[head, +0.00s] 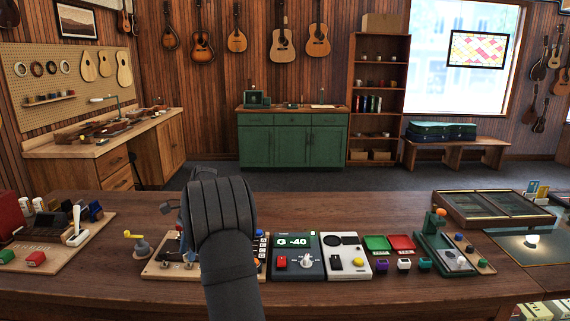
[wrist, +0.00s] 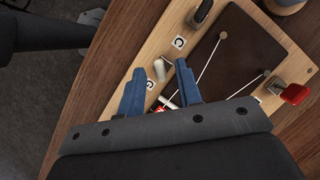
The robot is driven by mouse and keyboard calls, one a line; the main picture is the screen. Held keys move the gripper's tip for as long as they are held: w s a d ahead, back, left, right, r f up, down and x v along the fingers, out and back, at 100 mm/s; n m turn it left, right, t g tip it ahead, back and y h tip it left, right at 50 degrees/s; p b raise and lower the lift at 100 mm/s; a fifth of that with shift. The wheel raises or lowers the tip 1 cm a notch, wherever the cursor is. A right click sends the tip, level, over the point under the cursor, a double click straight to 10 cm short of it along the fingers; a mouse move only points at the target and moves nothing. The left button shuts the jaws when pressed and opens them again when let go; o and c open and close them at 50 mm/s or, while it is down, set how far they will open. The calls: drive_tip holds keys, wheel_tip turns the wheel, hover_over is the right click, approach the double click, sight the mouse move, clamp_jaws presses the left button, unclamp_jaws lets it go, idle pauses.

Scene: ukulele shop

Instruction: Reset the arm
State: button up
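My gripper shows in the wrist view (wrist: 160,76) as two blue fingers set well apart, pointing over a light wooden board (wrist: 168,32). A small white peg (wrist: 159,69) shows near and between the fingertips, with no finger seen closed on it. A small red and white piece shows lower between the fingers, partly covered. In the head view my dark arm rises in front of the wooden board (head: 160,272) on the counter and hides most of it.
Right of my arm stand a tuner reading "G -40" (head: 296,262), a white device (head: 345,268), green (head: 376,244) and red (head: 401,243) trays and a green stand (head: 432,250). A yellow-knobbed crank (head: 139,243) stands left. The counter's back strip (head: 330,208) is clear.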

drive_tip(key=v, duration=1.7)
drive_tip(key=x, duration=1.8)
drive_tip(key=m, duration=0.2)
drive_tip(key=m+t+y, duration=0.1)
drive_tip(key=m, duration=0.2)
drive_tip(key=shift+s+d+r+t, duration=0.1)
drive_tip(key=shift+r+t, duration=0.05)
drive_tip(key=shift+t, duration=0.15)
drive_tip(key=m+t, duration=0.1)
drive_tip(key=m, duration=0.1)
drive_tip(key=m+t, duration=0.1)
drive_tip(key=m, duration=0.2)
drive_tip(key=shift+s+y, duration=0.1)
drive_tip(key=shift+y, duration=0.3)
drive_tip(key=shift+d+r, duration=0.2)
drive_tip(key=shift+r, duration=0.2)
drive_tip(key=shift+c, duration=0.2)
